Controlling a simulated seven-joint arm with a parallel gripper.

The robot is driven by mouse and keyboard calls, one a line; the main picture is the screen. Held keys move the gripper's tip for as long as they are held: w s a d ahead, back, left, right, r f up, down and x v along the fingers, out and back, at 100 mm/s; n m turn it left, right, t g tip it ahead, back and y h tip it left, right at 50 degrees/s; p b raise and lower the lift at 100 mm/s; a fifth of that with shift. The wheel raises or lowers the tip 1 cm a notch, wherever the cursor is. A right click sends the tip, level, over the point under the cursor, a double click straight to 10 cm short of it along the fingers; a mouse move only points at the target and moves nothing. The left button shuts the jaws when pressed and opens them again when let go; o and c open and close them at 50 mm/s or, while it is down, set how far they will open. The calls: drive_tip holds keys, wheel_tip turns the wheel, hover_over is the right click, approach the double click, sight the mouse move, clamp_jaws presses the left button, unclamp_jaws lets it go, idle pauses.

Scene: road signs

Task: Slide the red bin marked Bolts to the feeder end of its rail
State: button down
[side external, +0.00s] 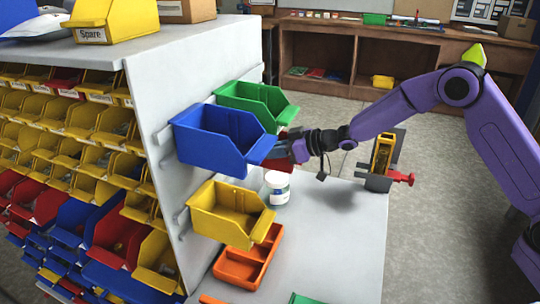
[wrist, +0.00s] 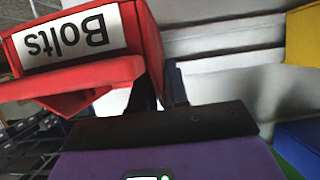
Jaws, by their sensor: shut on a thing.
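The red bin marked Bolts (wrist: 80,75) fills the upper left of the wrist view, its white label upside down. In the side view only a bit of its red (side external: 282,153) shows behind the blue bin (side external: 215,140) and beside the green bin (side external: 255,103). My gripper (side external: 300,150) is at the red bin, shut on it; the fingers are partly hidden in both views. Pale rails (wrist: 220,45) run along the panel in the wrist view. The red bin's seat on its rail is hidden.
A yellow bin (side external: 232,212) hangs below the blue bin. A white jar (side external: 276,188) and an orange tray (side external: 247,262) stand on the grey bench (side external: 340,250). The bench's front right is clear.

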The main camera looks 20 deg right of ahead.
drive_tip(key=shift+w+d+f, duration=0.1)
drive_tip(key=shift+w+d, duration=0.2)
drive_tip(key=shift+d, duration=0.2)
drive_tip(key=shift+w+d, duration=0.3)
drive_tip(key=shift+d, duration=0.2)
drive_tip(key=c, duration=1.1)
unclamp_jaws()
drive_tip(key=shift+o, duration=0.2)
drive_tip(key=shift+s+a, duration=0.1)
drive_tip(key=shift+a, duration=0.15)
drive_tip(key=shift+s+d+r, duration=0.25)
drive_tip(key=v, duration=1.6)
drive_tip(key=shift+s+d, duration=0.15)
drive_tip(key=shift+s, duration=0.15)
drive_tip(key=shift+r, duration=0.1)
